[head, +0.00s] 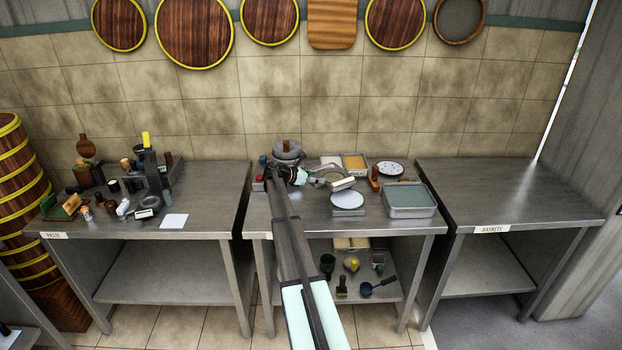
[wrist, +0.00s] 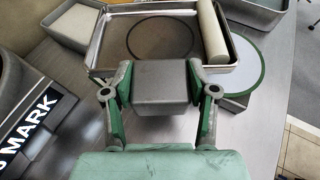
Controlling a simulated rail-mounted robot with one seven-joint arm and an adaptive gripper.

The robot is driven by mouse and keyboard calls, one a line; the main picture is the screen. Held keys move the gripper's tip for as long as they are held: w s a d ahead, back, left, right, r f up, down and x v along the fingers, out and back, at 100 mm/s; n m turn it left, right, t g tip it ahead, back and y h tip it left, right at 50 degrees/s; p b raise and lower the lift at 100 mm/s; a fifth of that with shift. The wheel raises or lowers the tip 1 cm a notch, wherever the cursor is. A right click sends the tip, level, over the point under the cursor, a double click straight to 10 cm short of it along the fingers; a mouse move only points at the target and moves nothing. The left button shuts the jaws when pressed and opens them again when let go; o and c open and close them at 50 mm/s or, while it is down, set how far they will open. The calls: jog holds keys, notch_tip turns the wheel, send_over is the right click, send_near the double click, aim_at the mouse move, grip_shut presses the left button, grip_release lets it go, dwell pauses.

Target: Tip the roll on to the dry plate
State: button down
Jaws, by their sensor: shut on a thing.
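My gripper (wrist: 160,78) is shut on a grey block (wrist: 161,90) at the near edge of a shallow metal tray (wrist: 102,50); the block looks like its handle. A cream-white roll (wrist: 212,38) lies along the tray's right side. The roll also shows in the head view (head: 343,184), just behind the plate. The plate (wrist: 246,66), pale with a green rim, is right of the tray in the wrist view and sits on a grey block. It also shows in the head view (head: 347,199), with nothing on it. The tray's tilt is hard to tell.
A metal pan (head: 408,199) with a greenish inside stands right of the plate. A wooden-handled tool (head: 375,178) and a speckled round dish (head: 390,168) are behind it. A grey rounded object (head: 287,152) stands at the back left. The right-hand table (head: 505,190) is bare.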

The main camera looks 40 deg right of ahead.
jog(key=shift+r, duration=0.1)
jog(key=shift+f+b, duration=0.45)
jog(key=shift+f, duration=1.1)
jog(key=shift+s+a+b, duration=0.1)
jog(key=shift+b, duration=0.35)
jog(key=r+m+t+b, duration=0.1)
jog(key=b, duration=0.1)
jog(key=s+r+m+t+b, duration=0.1)
jog(key=r+m+b, duration=0.1)
jog(key=b, duration=0.1)
jog(key=shift+s+a+r+h, duration=0.1)
jog(key=shift+a+r+h, duration=0.1)
jog(key=shift+h, duration=0.2)
jog(key=s+r+m+t+b, duration=0.1)
jog(key=b, duration=0.2)
jog(key=s+r+m+b, duration=0.1)
jog(key=r+m+b, duration=0.1)
jog(key=b, duration=0.1)
jog(key=shift+s+a+t+h, duration=0.1)
jog(key=shift+a+t+h, duration=0.1)
jog(key=shift+t+h, duration=0.2)
jog(key=shift+s+f+b, duration=0.1)
jog(key=shift+s+b, duration=0.05)
jog(key=shift+b, duration=0.55)
jog(key=shift+s+a+r+m+b, duration=0.1)
jog(key=shift+s+r+m+b, duration=0.25)
jog(key=shift+b, duration=0.4)
